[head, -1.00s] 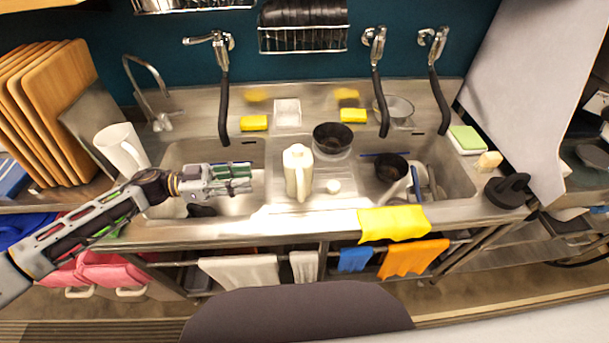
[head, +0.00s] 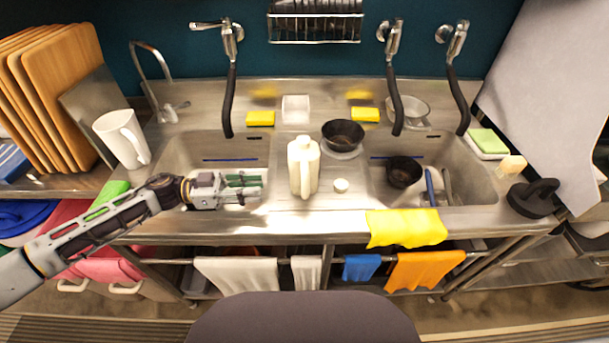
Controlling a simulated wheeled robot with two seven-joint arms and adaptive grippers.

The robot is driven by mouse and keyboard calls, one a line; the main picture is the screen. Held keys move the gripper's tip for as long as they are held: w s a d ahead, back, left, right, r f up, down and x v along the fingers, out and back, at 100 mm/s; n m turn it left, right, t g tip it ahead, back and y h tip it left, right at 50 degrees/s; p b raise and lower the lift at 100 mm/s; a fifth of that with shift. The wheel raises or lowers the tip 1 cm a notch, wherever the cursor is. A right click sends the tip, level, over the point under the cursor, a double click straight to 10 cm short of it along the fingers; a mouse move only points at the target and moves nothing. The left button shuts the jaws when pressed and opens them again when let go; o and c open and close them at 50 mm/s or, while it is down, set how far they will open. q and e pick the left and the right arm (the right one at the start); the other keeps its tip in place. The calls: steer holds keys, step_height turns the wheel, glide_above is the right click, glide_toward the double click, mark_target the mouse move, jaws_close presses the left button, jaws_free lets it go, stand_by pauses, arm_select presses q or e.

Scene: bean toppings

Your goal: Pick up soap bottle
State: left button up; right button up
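The soap bottle (head: 303,168) is a cream, jug-like bottle standing upright on the steel counter between the two sink basins. My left gripper (head: 260,186) is over the left basin, to the left of the bottle, with its fingers pointing right toward it. The fingers look apart, with nothing between them. A clear gap separates the fingertips from the bottle. My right gripper is not in view.
A white pitcher (head: 121,138) stands left of the left basin (head: 185,150). A yellow cloth (head: 405,228) hangs over the front edge at right.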

mark_target(307, 185)
arm_select(q)
steer(key=shift+f, duration=0.35)
steer(key=shift+d, duration=0.85)
steer(key=shift+w+d+p, duration=0.2)
steer(key=shift+d+p, duration=0.15)
steer(key=shift+d, duration=3.45)
steer(key=shift+w+d+r+p, duration=0.1)
steer(key=shift+d+p, duration=0.05)
steer(key=shift+d, duration=0.45)
steer(key=shift+w+d+r+p, duration=0.1)
steer(key=shift+d+p, duration=0.05)
steer(key=shift+d, duration=1.2)
steer(key=shift+d+f, duration=0.1)
steer(key=shift+d, duration=0.25)
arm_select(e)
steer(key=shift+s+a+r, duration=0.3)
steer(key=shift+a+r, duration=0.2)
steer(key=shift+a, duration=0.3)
arm_select(q)
steer(key=shift+c, duration=0.4)
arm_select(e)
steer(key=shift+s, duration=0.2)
arm_select(q)
jaws_close()
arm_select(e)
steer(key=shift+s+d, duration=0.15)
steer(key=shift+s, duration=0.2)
